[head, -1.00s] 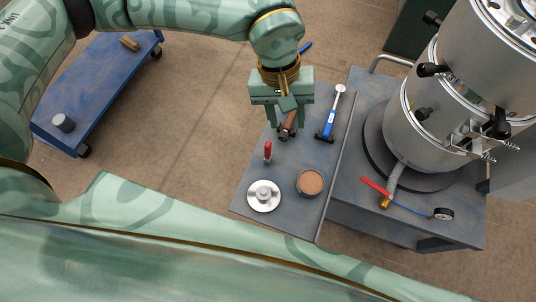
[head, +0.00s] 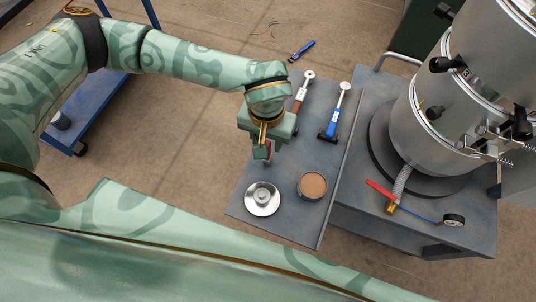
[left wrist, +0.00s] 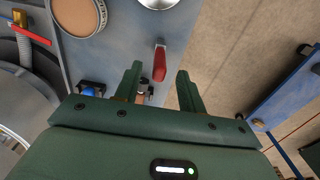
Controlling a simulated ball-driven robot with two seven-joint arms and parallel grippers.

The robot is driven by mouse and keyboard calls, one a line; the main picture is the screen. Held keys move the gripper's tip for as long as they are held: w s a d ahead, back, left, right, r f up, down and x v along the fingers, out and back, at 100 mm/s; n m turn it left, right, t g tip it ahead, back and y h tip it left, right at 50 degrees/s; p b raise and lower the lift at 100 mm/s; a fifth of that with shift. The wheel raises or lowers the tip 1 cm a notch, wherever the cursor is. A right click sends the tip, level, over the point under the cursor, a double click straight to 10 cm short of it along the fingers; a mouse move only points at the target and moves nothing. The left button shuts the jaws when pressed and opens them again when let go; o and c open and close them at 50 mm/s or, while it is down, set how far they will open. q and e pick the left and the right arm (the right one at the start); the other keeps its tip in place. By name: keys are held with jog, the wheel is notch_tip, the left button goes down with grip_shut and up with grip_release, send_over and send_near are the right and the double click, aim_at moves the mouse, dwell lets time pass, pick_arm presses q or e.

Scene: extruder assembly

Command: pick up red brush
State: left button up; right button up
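The red brush (head: 267,150) lies on the grey side table (head: 233,207), near its left edge. In the left wrist view the red handle (left wrist: 160,62) stands out just beyond and between the two fingertips, and bristles cannot be made out. My left gripper (left wrist: 158,78) is open and empty, pointing down over the brush; it also shows in the head view (head: 262,152). The fingers look apart from the handle. My right gripper is not in view.
A silver flanged disc (head: 263,199) and a round brown-topped tin (head: 312,186) stand near the brush. A wooden-handled tool (head: 302,90) and a blue-handled tool (head: 335,115) lie behind. A large metal extruder (head: 430,120) stands right. A blue-handled item (head: 301,50) lies on the floor.

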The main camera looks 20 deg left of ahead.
pick_arm(q)
notch_tip(320, 180, down, 3)
jog(key=shift+f+b, duration=0.1)
jog(key=shift+b, duration=0.3)
grip_shut()
jog(key=shift+r, duration=0.2)
jog(key=r+p, duration=0.2)
jog(key=r, duration=0.2)
jog(key=shift+d, duration=0.2)
jog(key=s+d+r+p, duration=0.3)
jog(key=s+d+r, duration=0.4)
jog(key=d+r, duration=0.2)
jog(key=d, duration=0.2)
jog(key=shift+s+d, duration=0.2)
jog(key=shift+d, duration=0.1)
